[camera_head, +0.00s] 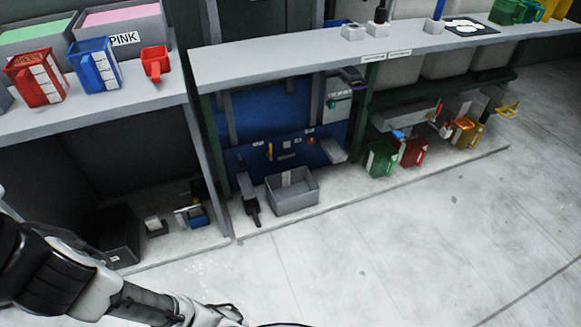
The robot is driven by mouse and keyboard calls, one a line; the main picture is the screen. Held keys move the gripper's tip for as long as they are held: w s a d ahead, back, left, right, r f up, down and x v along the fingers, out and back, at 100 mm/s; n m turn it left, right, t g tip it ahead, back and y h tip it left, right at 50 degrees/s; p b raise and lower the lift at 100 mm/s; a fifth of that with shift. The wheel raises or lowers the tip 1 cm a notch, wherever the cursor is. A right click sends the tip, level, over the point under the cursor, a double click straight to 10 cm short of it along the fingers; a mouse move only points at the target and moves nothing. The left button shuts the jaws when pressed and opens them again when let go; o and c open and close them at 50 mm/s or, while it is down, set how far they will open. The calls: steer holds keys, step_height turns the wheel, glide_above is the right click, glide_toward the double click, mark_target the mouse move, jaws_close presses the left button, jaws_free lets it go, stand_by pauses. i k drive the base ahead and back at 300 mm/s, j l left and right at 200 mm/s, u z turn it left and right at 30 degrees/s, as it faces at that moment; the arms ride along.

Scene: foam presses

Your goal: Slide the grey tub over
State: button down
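A grey open tub (296,200) sits on the low platform under the middle bench, in front of a blue panel. A pale strip shows inside its back wall. My arm reaches in from the lower left, and my gripper (235,315) is at the bottom edge, partly cut off. The gripper is well below the tub in the picture and apart from it. I cannot tell whether its fingers are open or shut.
A dark tool (248,193) stands close to the tub's left. A green jug (380,160) and a red jug (413,153) stand farther right. The bench top (290,55) overhangs the tub. The pale floor (400,250) in front is clear.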

mark_target(288, 191)
steer(key=i+l, duration=0.75)
steer(key=i, duration=0.15)
steer(key=i+l, duration=0.75)
steer(key=i, duration=0.7)
steer(key=j+u, duration=0.05)
